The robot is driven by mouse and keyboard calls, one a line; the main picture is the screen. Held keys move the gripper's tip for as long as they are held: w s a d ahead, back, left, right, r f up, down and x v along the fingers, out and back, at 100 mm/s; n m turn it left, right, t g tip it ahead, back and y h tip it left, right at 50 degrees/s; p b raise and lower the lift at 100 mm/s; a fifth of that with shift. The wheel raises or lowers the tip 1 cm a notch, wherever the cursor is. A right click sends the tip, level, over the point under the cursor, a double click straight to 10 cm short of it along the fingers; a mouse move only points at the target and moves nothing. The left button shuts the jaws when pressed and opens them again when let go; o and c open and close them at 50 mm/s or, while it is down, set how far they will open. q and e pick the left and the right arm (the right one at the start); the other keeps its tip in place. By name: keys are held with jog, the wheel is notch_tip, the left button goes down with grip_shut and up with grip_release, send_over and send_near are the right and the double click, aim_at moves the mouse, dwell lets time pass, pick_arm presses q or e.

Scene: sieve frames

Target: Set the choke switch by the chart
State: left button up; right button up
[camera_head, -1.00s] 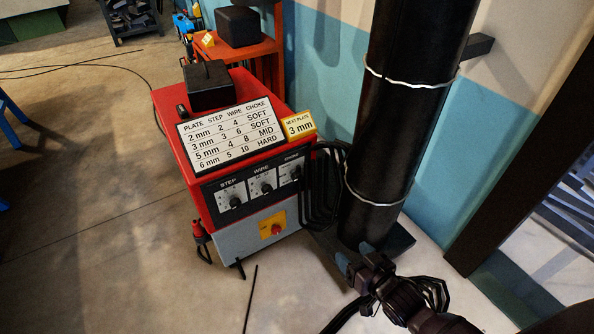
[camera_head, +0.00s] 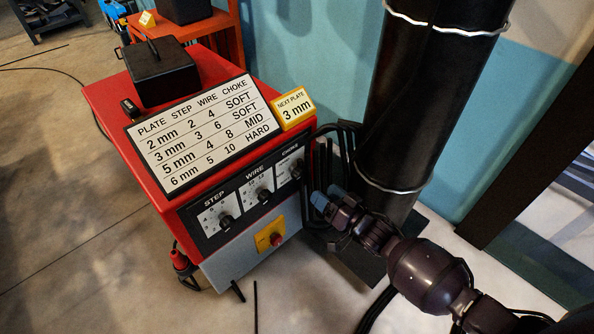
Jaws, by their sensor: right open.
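The red welding machine (camera_head: 160,112) stands left of centre. Its chart (camera_head: 205,130) lists 3 mm plate as step 3, wire 6, choke SOFT. A yellow card (camera_head: 293,107) reads NEXT PLATE 3 mm. The black front panel has the STEP knob (camera_head: 226,222), the WIRE knob (camera_head: 264,195) and the choke switch (camera_head: 296,174) at its right end. The choke markings are too small to read. My right gripper (camera_head: 328,199) is open and empty, just right of and below the choke switch, apart from it. My left gripper is out of view.
A thick black column (camera_head: 425,95) with wire bands stands right of the machine, close behind my right arm. Black cables (camera_head: 340,150) hang between them. The floor in front is mostly clear.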

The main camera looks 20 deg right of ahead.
aim_at(302, 175)
jog(key=b+x, duration=0.2)
jog(key=x, duration=0.6)
jog(key=shift+w+a+f, duration=0.2)
jog(key=shift+w, duration=0.15)
jog(key=shift+w+a+b, duration=0.2)
jog(key=shift+w+b, duration=0.25)
jog(key=shift+w, duration=0.15)
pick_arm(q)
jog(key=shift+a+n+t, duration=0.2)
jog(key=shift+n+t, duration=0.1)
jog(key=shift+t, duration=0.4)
pick_arm(e)
jog(key=shift+w+r, duration=0.15)
jog(key=shift+w, duration=0.1)
jog(key=c, duration=0.9)
